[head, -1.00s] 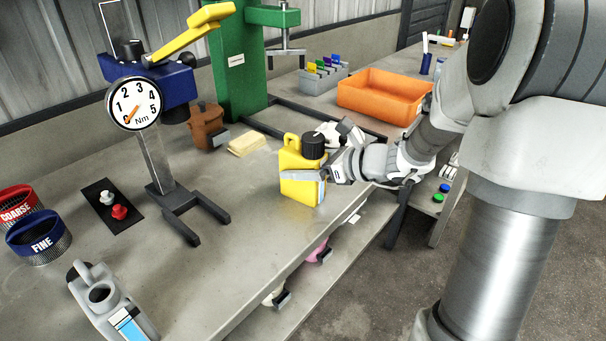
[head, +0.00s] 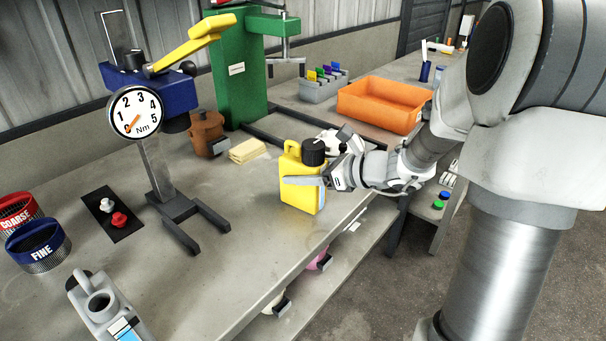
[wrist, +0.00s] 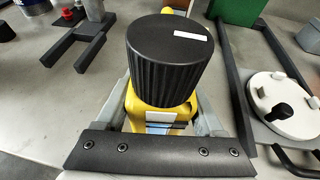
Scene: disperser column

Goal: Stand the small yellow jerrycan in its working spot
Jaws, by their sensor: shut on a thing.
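The small yellow jerrycan (head: 300,185) with a black ribbed cap (head: 313,152) is upright at the front edge of the grey bench. My gripper (head: 312,181) is shut on it from the right, one finger across its near side. In the wrist view the cap (wrist: 168,55) fills the middle, with the yellow body (wrist: 150,115) below it between my fingers. The jerrycan's base is at or just above the bench top; I cannot tell whether it touches.
A torque gauge stand (head: 175,208) with a forked foot is to the left. A green press column (head: 238,75), brown pot (head: 206,133), folded cloth (head: 247,150) and orange bin (head: 380,105) lie behind. A grey jerrycan (head: 103,308) stands front left. Bench between is clear.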

